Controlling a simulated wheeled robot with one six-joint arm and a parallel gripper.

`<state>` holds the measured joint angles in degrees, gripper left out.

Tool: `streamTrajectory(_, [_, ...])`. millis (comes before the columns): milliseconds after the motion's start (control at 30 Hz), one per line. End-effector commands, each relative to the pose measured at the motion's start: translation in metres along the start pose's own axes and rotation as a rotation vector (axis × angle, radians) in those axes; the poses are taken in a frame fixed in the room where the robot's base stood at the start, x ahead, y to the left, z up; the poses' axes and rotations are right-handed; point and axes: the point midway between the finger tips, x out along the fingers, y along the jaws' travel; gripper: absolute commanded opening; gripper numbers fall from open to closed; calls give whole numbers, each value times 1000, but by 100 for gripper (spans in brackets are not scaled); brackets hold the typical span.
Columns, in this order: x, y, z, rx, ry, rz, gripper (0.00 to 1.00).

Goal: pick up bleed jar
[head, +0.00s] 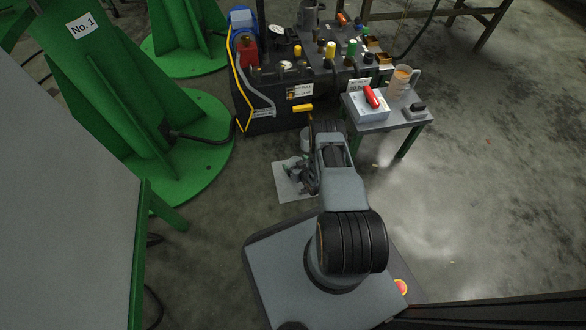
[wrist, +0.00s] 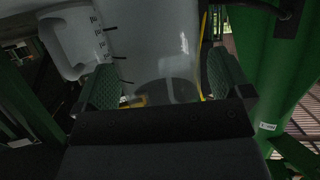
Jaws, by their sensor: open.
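The bleed jar (wrist: 150,50) is a pale translucent jug with dark graduation marks and a handle on its left. It fills the middle of the wrist view, between the green textured pads of my gripper (wrist: 162,84). The gripper is open, with one finger on each side of the jar; I cannot tell whether either pad touches it. In the head view my gripper (head: 291,172) is low over the floor, partly hidden by my arm. A pale jar-like shape (head: 305,139) shows just beyond it, also partly hidden.
A pale sheet (head: 292,190) lies on the floor under my gripper. The dark machine (head: 275,120) with hoses and colored caps stands just beyond. A side table (head: 372,126) at its right holds a jug (head: 398,84) and a red-handled item. Green stands (head: 150,140) are at left; floor at right is clear.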

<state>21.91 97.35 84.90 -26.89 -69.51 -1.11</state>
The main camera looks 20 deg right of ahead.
Motion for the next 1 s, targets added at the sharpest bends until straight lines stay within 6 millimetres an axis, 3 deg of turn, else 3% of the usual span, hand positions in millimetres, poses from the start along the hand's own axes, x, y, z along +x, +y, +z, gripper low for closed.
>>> streamTrajectory(200, [1,-3,0,-2,-1,-5,96])
streamTrajectory(767, [0,-1,0,-1,0,-2,43])
streamTrajectory(1000, [0,-1,-1,-1,0,-2,43])
